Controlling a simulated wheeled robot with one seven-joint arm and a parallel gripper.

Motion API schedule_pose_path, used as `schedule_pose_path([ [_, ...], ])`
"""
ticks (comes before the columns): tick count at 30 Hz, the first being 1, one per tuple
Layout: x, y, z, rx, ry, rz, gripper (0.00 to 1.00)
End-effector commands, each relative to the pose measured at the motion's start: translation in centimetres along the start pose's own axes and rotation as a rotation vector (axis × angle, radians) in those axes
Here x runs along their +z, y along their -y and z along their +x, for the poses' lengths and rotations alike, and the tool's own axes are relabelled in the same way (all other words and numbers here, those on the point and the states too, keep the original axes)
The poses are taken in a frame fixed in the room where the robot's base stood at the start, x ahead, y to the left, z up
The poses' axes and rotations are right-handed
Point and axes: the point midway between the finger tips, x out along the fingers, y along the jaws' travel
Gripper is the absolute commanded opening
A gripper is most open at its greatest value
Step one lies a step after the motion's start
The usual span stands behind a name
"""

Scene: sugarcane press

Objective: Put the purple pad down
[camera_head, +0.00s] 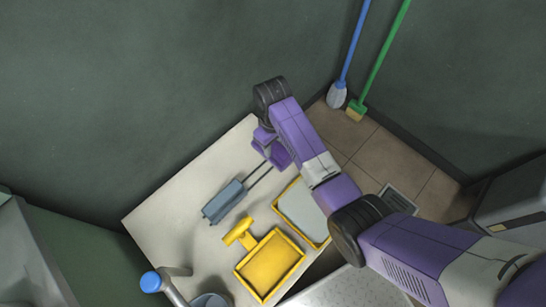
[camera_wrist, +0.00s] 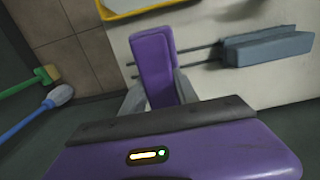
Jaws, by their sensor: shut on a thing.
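The purple pad (camera_wrist: 154,68) is a flat oblong block in the middle of the wrist view. My gripper (camera_wrist: 160,88) is shut on it, with one grey finger along each side of its lower part. The pad is in front of the pale tabletop (camera_wrist: 220,88) and overlaps two thin dark rods; whether it touches anything there I cannot tell. In the head view my gripper (camera_head: 272,148) is over the far right part of the pale table (camera_head: 185,190). There the pad is hard to tell from my purple hand.
A grey-blue block (camera_head: 223,201) with two rods lies close to my gripper. A yellow-rimmed grey tray (camera_head: 302,212), a yellow tray (camera_head: 270,265) and a yellow T-shaped piece (camera_head: 238,233) are nearer. A blue mop (camera_head: 338,94) and green broom (camera_head: 356,110) stand in the corner.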

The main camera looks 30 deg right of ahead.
Motion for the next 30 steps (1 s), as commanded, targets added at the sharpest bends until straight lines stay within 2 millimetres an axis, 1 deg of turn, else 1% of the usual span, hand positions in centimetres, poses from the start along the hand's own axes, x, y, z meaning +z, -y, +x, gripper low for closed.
schedule_pose_path([
  [1,0.0,0.0,1.2,0.0,0.002,0.0,0.0],
  [3,0.0,0.0,2.2,0.0,0.001,0.0,0.0],
  [9,-0.1,0.0,3.6,0.0,0.0,0.0,0.0],
  [16,-0.1,0.0,6.8,0.0,0.0,0.0,0.0],
  [19,-0.1,0.0,7.4,0.0,-0.001,0.0,0.0],
  [27,-0.1,0.0,7.4,0.001,-0.002,0.0,0.0],
  [30,-0.1,0.0,7.7,0.0,-0.001,0.0,0.0],
])
